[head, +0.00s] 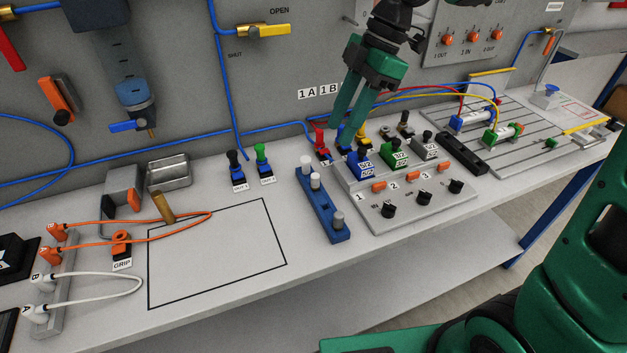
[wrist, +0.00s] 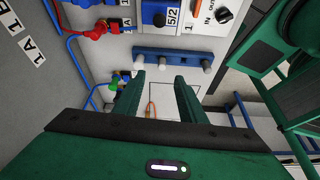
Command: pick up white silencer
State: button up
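A blue rack (head: 325,208) stands on the bench left of the valve panel and holds three upright pale cylinders. The far one, a white silencer (head: 305,164), looks the whitest; the middle cylinder (head: 315,182) is whitish and the near cylinder (head: 337,219) is greyer. My green gripper (head: 341,133) is raised above the bench, behind and right of the rack. Its fingers (wrist: 160,82) are open with nothing between them.
The valve panel (head: 420,200) with levers and knobs stands right of the rack. Red and blue valves (head: 322,147) are close below my gripper. A black-outlined area (head: 215,255) left of the rack is clear. A bronze cylinder (head: 163,206) leans beyond it, near orange hoses.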

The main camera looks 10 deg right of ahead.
send_near(316, 174)
jog(key=x, duration=0.2)
jog(key=shift+n, duration=0.4)
jog(key=shift+x, duration=3.15)
grip_shut()
